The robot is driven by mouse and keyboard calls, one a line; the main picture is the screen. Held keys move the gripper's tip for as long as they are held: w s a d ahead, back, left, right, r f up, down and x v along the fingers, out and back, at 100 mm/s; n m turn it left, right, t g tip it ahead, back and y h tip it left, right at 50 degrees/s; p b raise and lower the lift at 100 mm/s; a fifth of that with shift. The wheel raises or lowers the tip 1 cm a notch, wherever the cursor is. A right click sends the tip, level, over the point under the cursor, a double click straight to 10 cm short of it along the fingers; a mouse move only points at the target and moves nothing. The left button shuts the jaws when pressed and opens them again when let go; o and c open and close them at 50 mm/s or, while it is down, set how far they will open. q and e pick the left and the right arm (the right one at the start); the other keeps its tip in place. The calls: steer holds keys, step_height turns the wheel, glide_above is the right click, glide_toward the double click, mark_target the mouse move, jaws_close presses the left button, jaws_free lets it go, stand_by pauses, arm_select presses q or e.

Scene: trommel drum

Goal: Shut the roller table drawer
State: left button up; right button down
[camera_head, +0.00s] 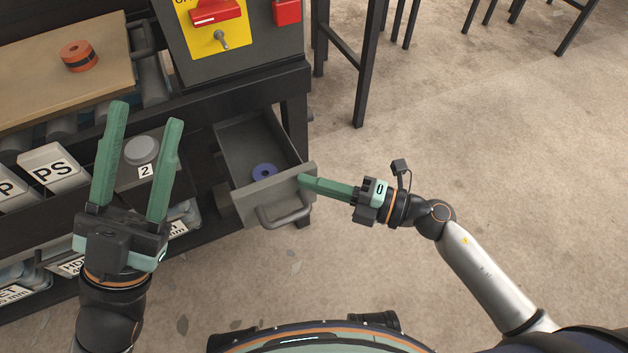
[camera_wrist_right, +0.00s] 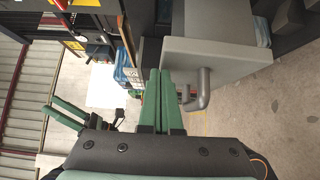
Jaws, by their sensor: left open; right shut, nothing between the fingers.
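The grey roller table drawer (camera_head: 247,201) stands pulled out of the dark table frame, with a bar handle on its front. A blue ring (camera_head: 264,171) lies inside it. My right gripper (camera_head: 303,180) is shut and empty, its fingertips at the right end of the drawer front; I cannot tell whether they touch. In the right wrist view the shut fingers (camera_wrist_right: 160,75) lie beside the drawer front (camera_wrist_right: 200,58) and its handle (camera_wrist_right: 202,92). My left gripper (camera_head: 146,112) is open and empty, left of the drawer, in front of the table's labelled bins.
A yellow control panel (camera_head: 215,27) with a red switch sits above the drawer. An orange roll (camera_head: 78,56) lies on the board on the rollers. A white PS bin (camera_head: 55,169) is at the left. A black-legged stand (camera_head: 350,70) is behind; floor at right is clear.

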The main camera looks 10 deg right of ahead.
mark_target(299, 157)
steer(key=w, duration=0.2)
steer(key=w+a, duration=0.1)
steer(key=w, duration=0.1)
steer(key=w+a, duration=0.1)
steer(key=w, duration=0.1)
steer(key=shift+r, duration=0.1)
steer(key=w+a+b, duration=0.1)
steer(key=w+a, duration=0.2)
steer(key=w, duration=0.7)
steer(key=shift+b, duration=0.4)
steer(key=shift+r, duration=0.1)
